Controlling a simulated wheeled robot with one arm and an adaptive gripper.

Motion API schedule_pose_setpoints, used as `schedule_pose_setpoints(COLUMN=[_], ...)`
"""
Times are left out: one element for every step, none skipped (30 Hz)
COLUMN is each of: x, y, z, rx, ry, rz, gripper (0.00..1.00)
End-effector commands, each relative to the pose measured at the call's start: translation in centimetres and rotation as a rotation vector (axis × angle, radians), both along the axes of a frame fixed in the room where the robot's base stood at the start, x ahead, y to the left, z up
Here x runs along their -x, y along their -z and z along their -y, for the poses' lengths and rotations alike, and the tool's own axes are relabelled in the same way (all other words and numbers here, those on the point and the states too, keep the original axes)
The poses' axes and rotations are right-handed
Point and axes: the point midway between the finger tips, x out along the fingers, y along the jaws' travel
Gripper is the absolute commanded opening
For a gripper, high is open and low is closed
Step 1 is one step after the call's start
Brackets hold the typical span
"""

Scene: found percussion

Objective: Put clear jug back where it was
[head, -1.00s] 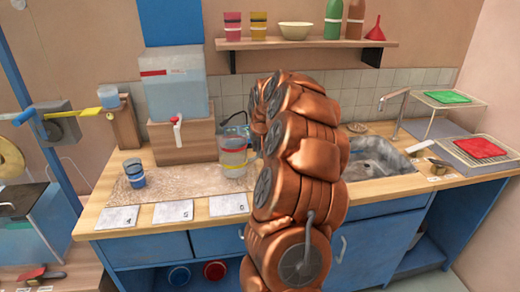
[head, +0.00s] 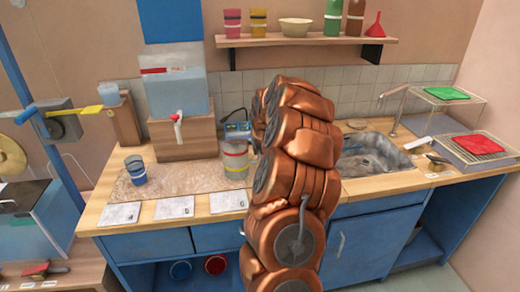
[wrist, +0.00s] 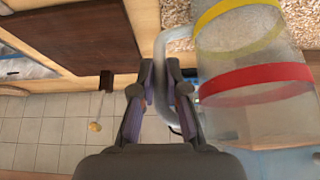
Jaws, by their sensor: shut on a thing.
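The clear jug (head: 235,160) has a yellow band and a red band. It is upright at the right end of the speckled mat (head: 190,183) on the counter, right of the wooden block under the water tank. I cannot tell whether its base touches the mat. In the wrist view the jug (wrist: 258,95) fills the right side, with its pale handle towards my gripper. My gripper (wrist: 162,80) is shut on that handle. In the head view my arm hides the gripper and the jug's right edge.
A blue cup (head: 135,170) stands on the mat's left part. The water tank (head: 176,85) with its tap stands behind, on the wooden block (head: 183,138). Cards (head: 174,207) lie along the front edge. A small dark device (head: 237,130) is behind the jug. The sink (head: 372,158) is right of my arm.

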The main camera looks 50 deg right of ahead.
Motion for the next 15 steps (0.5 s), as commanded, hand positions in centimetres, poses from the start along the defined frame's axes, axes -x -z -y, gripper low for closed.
schedule_pose_setpoints(x=[0.0, -0.01, -0.01, -0.01, -0.01, -0.01, -0.01, -0.01, -0.01, -0.01, -0.01, -0.01, -0.01, -0.01, -0.01], y=[0.16, 0.08, 0.05, 0.05, 0.05, 0.06, 0.06, 0.06, 0.06, 0.06, 0.06, 0.06, 0.06, 0.06, 0.06], z=[0.01, 0.01, 0.0, 0.0, 0.0, -0.01, -0.01, -0.01, -0.02, -0.02, -0.02, -0.02, -0.02, -0.02, -0.02], rx=[0.001, 0.0, 0.0, 0.0, 0.0, 0.0, 0.0, 0.0, 0.0, 0.0, 0.0, 0.0, 0.0, 0.0, 0.0], ry=[0.0, 0.0, 0.0, 0.0, 0.0, 0.0, 0.0, 0.0, 0.0, 0.0, 0.0, 0.0, 0.0, 0.0, 0.0], rz=[0.001, 0.0, 0.0, 0.0, 0.0, 0.0, 0.0, 0.0, 0.0, 0.0, 0.0, 0.0, 0.0, 0.0, 0.0], gripper=[0.14, 0.17, 0.22, 0.25, 0.28, 0.32, 0.35, 0.38, 0.39, 0.39, 0.39, 0.39, 0.39, 0.39, 0.39])
